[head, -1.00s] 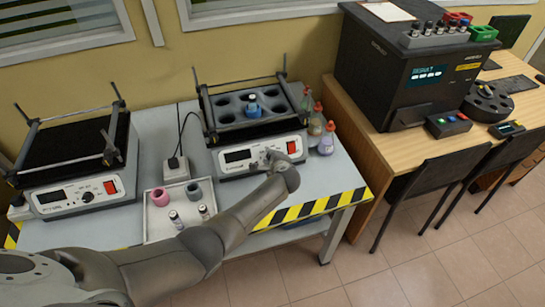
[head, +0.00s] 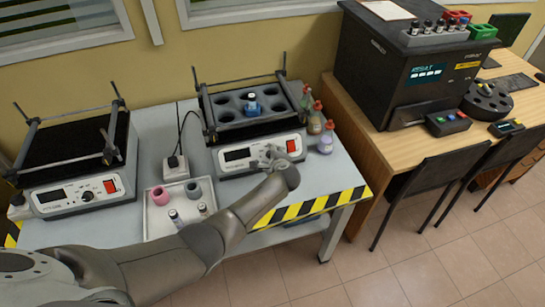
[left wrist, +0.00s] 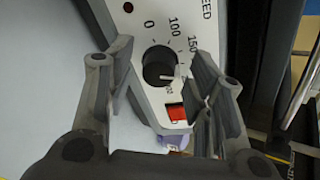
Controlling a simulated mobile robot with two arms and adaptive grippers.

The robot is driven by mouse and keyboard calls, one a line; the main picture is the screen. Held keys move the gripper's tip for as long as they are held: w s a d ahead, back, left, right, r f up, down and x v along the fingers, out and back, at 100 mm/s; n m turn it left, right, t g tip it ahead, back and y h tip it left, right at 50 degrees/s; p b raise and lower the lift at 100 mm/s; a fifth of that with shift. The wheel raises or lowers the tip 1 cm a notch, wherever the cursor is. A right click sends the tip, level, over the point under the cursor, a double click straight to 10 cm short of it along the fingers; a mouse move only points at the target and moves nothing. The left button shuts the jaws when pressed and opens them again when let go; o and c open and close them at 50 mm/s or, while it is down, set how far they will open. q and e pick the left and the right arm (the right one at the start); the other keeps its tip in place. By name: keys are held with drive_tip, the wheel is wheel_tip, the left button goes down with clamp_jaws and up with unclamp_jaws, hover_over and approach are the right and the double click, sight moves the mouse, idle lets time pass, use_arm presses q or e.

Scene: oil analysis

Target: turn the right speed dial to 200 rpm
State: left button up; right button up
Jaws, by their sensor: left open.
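The right shaker (head: 235,168) stands on the grey table, with a display and a red switch (head: 291,146) on its front panel. My left gripper (head: 272,153) is at this panel, left of the red switch, and hides the dial in the head view. In the left wrist view the black speed dial (left wrist: 158,66) shows between the open fingers of my left gripper (left wrist: 160,75), with no clear contact. Its white mark points towards the lower right. The labels 0, 100 and 150 are readable; another label below the dial is partly hidden. My right gripper is out of view.
Bottles (head: 326,140) stand right of the shaker. A white tray (head: 152,226) with cups and vials lies in front, near my arm. Another shaker (head: 75,195) is at the left.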

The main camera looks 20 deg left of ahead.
use_arm(q)
drive_tip(key=shift+s, duration=0.1)
drive_tip(key=v, duration=1.2)
idle(0.6)
